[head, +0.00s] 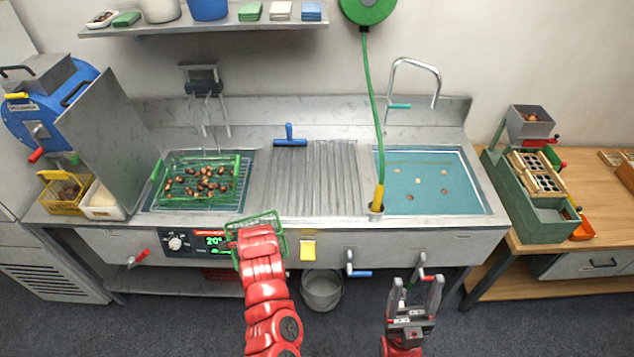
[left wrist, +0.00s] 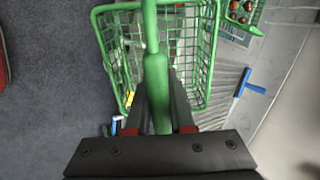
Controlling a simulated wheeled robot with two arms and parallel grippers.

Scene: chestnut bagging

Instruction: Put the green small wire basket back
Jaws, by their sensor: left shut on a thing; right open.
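The small green wire basket (head: 279,238) is at the front edge of the steel counter, partly hidden behind my red left arm. In the left wrist view the basket (left wrist: 205,65) is seen close up and looks empty through its mesh. My left gripper (left wrist: 160,105) is shut on the basket's green handle. The right gripper (head: 416,284) is open and empty, in front of the counter at lower right. A larger green wire basket (head: 238,172) with several chestnuts sits in the left basin.
The ribbed drainboard (head: 310,185) is clear except for a blue squeegee (head: 289,138) at its back. A water-filled basin (head: 425,195) lies right of it, with a green hose (head: 370,90) hanging beside. A yellow basket (head: 52,199) and white tub (head: 104,210) stand left. A bucket (head: 321,291) stands below.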

